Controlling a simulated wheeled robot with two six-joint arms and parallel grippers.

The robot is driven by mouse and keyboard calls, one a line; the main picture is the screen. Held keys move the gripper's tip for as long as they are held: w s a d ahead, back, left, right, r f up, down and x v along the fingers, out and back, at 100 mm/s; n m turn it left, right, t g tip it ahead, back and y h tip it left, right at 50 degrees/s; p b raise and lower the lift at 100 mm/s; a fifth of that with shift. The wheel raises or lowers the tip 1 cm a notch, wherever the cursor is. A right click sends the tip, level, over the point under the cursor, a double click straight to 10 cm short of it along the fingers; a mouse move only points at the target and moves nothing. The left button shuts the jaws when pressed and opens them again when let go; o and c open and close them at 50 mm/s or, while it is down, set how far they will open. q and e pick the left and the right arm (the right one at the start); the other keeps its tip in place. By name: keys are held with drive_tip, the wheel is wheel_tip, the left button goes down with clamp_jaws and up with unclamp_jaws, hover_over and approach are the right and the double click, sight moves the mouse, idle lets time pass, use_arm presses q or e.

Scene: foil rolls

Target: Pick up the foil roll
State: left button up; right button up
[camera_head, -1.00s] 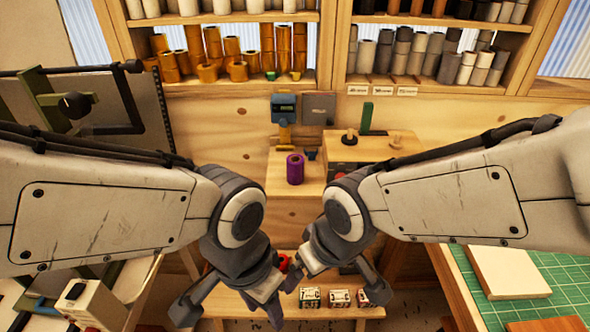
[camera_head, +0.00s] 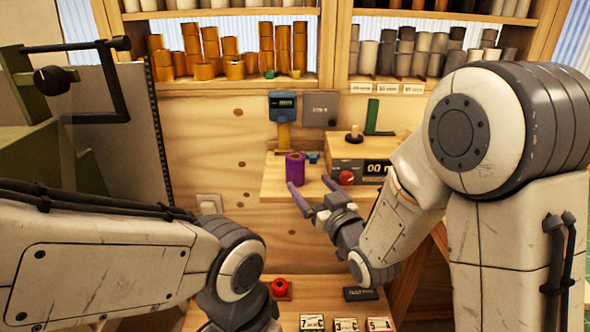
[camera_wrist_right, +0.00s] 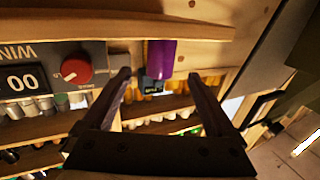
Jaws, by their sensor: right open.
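The purple foil roll (camera_head: 295,168) stands upright on a small wooden shelf against the back panel. In the right wrist view the roll (camera_wrist_right: 161,60) shows beyond my fingertips, in the gap between the two fingers. My right gripper (camera_head: 309,183) is open and empty at the front of the shelf, its left fingertip just below the roll in the head view. In the right wrist view the gripper (camera_wrist_right: 160,75) has its fingers spread wide on either side of the roll. I cannot tell whether either finger touches it. My left gripper is out of the picture; only its arm shows.
Right of the roll stands a grey winder box (camera_head: 362,172) with a red knob (camera_head: 346,177) and a display. A blue gauge (camera_head: 283,107) hangs behind. Gold rolls (camera_head: 230,68) fill a shelf above. A red button (camera_head: 280,287) and several small cards lie below.

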sight(299, 171)
drive_tip(key=p+x, duration=0.1)
drive_tip(key=x, duration=0.2)
drive_tip(key=shift+r+p, duration=0.15)
drive_tip(key=shift+p, duration=0.2)
drive_tip(key=shift+w+a, duration=0.25)
drive_tip(key=shift+w, duration=0.25)
drive_tip(key=p+x, duration=0.2)
drive_tip(key=x, duration=0.2)
drive_tip(key=shift+w+a, duration=0.15)
drive_tip(key=shift+w, duration=0.05)
drive_tip(key=shift+w+a, duration=0.15)
drive_tip(key=shift+w, duration=0.2)
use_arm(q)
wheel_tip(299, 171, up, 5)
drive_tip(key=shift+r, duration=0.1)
use_arm(e)
drive_tip(key=shift+c, duration=0.4)
clamp_jaws()
